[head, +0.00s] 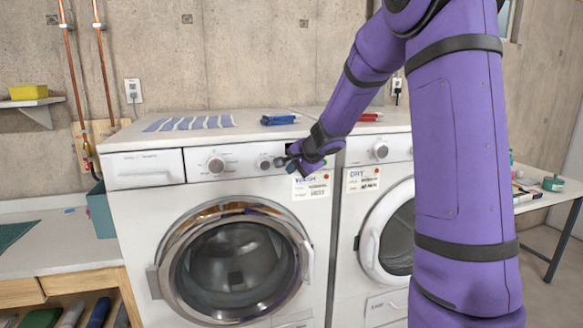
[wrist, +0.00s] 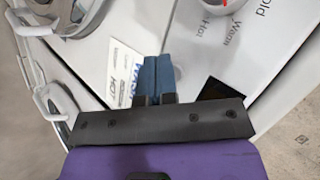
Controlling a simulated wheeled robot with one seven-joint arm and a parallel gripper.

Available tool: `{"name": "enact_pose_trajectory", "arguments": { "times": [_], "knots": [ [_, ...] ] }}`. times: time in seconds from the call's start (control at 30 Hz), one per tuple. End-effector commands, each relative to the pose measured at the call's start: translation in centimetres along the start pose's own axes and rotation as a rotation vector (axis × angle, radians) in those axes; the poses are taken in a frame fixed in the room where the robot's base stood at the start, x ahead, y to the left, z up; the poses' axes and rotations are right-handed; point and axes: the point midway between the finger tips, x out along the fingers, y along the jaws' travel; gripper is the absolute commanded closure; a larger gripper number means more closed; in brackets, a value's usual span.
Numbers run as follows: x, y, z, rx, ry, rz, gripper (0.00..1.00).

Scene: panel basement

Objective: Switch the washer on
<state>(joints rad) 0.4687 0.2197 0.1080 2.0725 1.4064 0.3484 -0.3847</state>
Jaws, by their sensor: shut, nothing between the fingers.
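The washer (head: 122,215) is the white front-loader on the left, with a round glass door and a "WASH" label (head: 312,187) below its control panel. A larger dial (head: 216,165) and a smaller dial (head: 264,163) sit on the panel. My gripper (head: 284,162) is at the panel's right part, just right of the smaller dial. In the wrist view its blue fingers (wrist: 158,73) are together and empty, over the panel beside the "WASH" label (wrist: 124,72). Whether the fingers touch the panel cannot be told.
A dryer (head: 350,245) with a "DRY" label stands close on the right. My purple arm covers part of it. A striped cloth (head: 190,123) and a blue item (head: 280,119) lie on the washer top. A wooden-fronted counter (head: 45,255) is at left.

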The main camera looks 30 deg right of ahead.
Motion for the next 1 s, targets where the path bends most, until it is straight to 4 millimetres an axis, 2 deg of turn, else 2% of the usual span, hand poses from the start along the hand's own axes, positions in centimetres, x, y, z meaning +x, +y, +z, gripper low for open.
{"name": "enact_pose_trajectory", "arguments": {
  "times": [0.53, 1.0],
  "knots": [
    [0.15, -0.12, -0.11, 0.001, 0.0, 0.0, 1.0],
    [-0.68, 0.46, 0.47, 0.001, 0.0, 0.0, 1.0]
  ]
}}
